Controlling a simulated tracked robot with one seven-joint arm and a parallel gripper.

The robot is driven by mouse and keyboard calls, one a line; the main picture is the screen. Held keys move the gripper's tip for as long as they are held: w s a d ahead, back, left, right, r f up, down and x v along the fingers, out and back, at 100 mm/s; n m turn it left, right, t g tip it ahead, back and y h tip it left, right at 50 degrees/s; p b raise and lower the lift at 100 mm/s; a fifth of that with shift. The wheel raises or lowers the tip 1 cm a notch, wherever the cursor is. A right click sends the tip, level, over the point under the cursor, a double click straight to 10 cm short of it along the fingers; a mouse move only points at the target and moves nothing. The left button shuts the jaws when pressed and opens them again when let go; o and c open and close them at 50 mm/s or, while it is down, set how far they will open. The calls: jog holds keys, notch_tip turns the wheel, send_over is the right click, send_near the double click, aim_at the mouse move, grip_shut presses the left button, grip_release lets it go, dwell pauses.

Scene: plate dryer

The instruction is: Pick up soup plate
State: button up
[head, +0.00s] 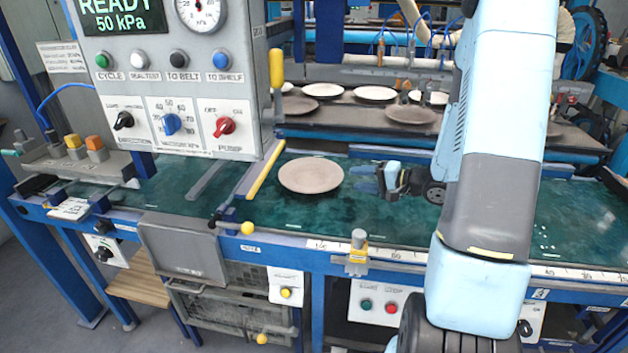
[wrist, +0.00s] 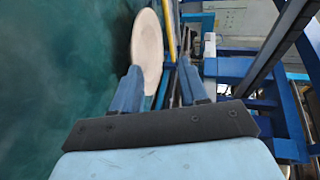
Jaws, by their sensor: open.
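A beige soup plate (head: 311,175) lies flat on the green belt in the head view, just right of a yellow bar. My gripper (head: 366,178) is to the right of the plate, its blue fingers pointing left toward it, with a small gap between them and the rim. In the wrist view the plate (wrist: 147,50) shows as a narrow oval ahead of the fingertips, more toward the left finger. My gripper (wrist: 160,84) is open there, with nothing visibly held between the fingers.
A yellow bar (head: 265,170) runs along the belt left of the plate. The control panel (head: 178,85) hangs over the belt's left part. Several plates sit on a rack (head: 330,115) behind. The green belt (head: 400,220) is clear in front of the gripper.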

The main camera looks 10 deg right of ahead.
jog(key=d+f+t, duration=0.1)
jog(key=w+d+f+m+h, duration=0.1)
jog(key=d+f, duration=0.1)
jog(key=d+f+m+t+h, duration=0.1)
jog(key=d+f, duration=0.1)
jog(key=shift+w+d+t, duration=0.1)
jog(key=shift+w+t, duration=0.2)
jog(key=shift+w, duration=0.05)
send_near(340, 180)
jog(key=x, duration=0.5)
jog(key=shift+f+x, duration=0.15)
jog(key=shift+x, duration=1.15)
jog(key=shift+f+x, duration=0.15)
jog(key=shift+x, duration=1.15)
jog(key=shift+d, duration=0.1)
jog(key=shift+c, duration=0.3)
grip_shut()
